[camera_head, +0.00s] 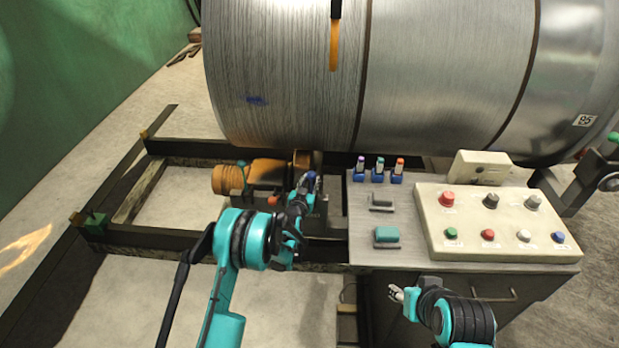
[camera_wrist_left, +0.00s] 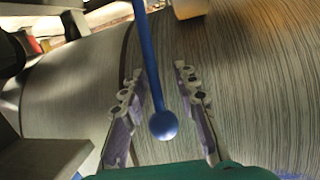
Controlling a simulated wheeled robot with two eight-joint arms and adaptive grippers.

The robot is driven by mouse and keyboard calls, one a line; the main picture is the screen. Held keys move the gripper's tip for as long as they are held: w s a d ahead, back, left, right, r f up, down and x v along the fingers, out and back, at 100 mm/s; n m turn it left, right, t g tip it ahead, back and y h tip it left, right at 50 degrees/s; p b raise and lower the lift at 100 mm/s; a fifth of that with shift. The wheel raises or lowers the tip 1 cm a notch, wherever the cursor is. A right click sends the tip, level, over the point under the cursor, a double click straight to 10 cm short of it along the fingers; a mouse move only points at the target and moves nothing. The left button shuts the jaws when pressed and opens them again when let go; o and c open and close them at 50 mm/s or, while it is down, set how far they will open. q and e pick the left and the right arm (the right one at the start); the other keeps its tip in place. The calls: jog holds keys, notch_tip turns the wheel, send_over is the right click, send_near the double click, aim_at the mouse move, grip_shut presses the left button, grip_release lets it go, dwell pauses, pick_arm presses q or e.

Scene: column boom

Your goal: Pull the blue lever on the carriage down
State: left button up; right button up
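The blue lever shows in the left wrist view as a thin blue rod (camera_wrist_left: 149,60) with a round blue knob (camera_wrist_left: 163,126) at its end. The knob lies between the two fingers of my left gripper (camera_wrist_left: 160,85), near the palm, with a visible gap on each side. The fingers are apart. In the head view my left gripper (camera_head: 306,186) is at the lever's blue knob (camera_head: 311,176), left of the control cabinet; most of the rod is hidden there. My right gripper (camera_head: 397,294) hangs in front of the cabinet, with its finger opening too small to judge.
The cabinet (camera_head: 362,225) carries a button panel (camera_head: 470,200) and several small coloured switches. A large metal drum (camera_head: 290,75) fills the back. A dark rail frame (camera_head: 150,236) and an orange motor (camera_head: 228,180) lie left. Open floor (camera_head: 115,300) is at front left.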

pick_arm(q)
jog(key=v, duration=0.8)
jog(key=shift+s+a, duration=0.15)
jog(key=shift+s, duration=0.15)
jog(key=shift+r, duration=0.1)
